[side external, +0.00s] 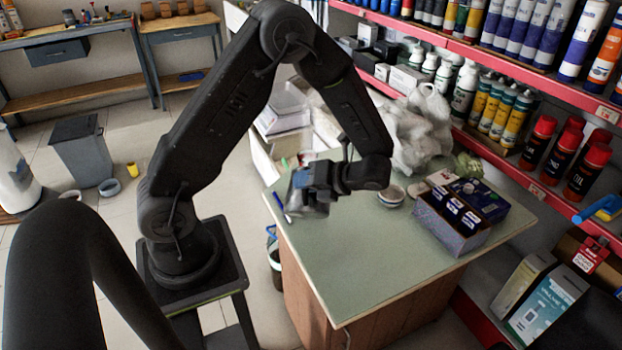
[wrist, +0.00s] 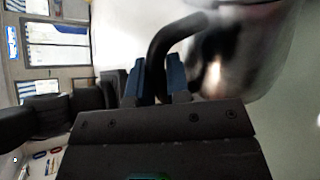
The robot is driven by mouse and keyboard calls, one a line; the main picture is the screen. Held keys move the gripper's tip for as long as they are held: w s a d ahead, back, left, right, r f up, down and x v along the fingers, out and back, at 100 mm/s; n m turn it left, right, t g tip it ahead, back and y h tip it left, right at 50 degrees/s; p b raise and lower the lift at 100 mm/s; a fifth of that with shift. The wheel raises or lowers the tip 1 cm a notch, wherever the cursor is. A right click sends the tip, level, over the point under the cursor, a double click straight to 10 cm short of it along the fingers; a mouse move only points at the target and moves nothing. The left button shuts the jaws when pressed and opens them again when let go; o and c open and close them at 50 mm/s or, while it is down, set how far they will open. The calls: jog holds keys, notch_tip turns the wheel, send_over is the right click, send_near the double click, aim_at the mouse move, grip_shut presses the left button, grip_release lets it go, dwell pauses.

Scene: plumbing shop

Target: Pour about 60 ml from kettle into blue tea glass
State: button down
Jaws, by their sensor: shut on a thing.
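The kettle, with a shiny silver body (wrist: 245,55) and a dark curved handle (wrist: 172,38), fills the upper right of the wrist view. My gripper (wrist: 165,82) is shut on the handle, with its blue-padded fingers on either side of it. In the side view my gripper (side external: 317,178) is over the left end of the green-topped counter. The kettle there is small and partly hidden by the gripper; I cannot tell its tilt or whether it touches the counter. I cannot make out a blue tea glass in either view.
The green counter top (side external: 375,275) is clear in front. A small bowl-like stack (side external: 390,195) stands right of my gripper. Beyond are an open box of dark packs (side external: 450,228) and white plastic bags (side external: 415,130). A blue pen-like stick (side external: 283,208) lies at the left edge. Red-edged shelves stand behind.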

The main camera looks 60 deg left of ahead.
aim_at(307, 200)
jog(key=shift+s+d+f+n+y, duration=0.2)
jog(key=shift+d+f+n+y, duration=0.15)
jog(key=shift+f, duration=0.25)
jog(key=shift+s+d+f+n+y, duration=0.25)
jog(key=shift+d+f, duration=0.1)
jog(key=shift+f, duration=0.2)
jog(key=shift+f, duration=0.1)
dwell(0.4)
jog(key=shift+s+d+f, duration=0.15)
jog(key=shift+d+f, duration=0.2)
jog(key=shift+f, duration=0.1)
jog(key=s+d+f+n+y, duration=0.4)
jog(key=d+f+n+y, duration=0.1)
jog(key=f, duration=0.4)
jog(key=shift+d+n, duration=0.5)
jog(key=shift+d, duration=0.3)
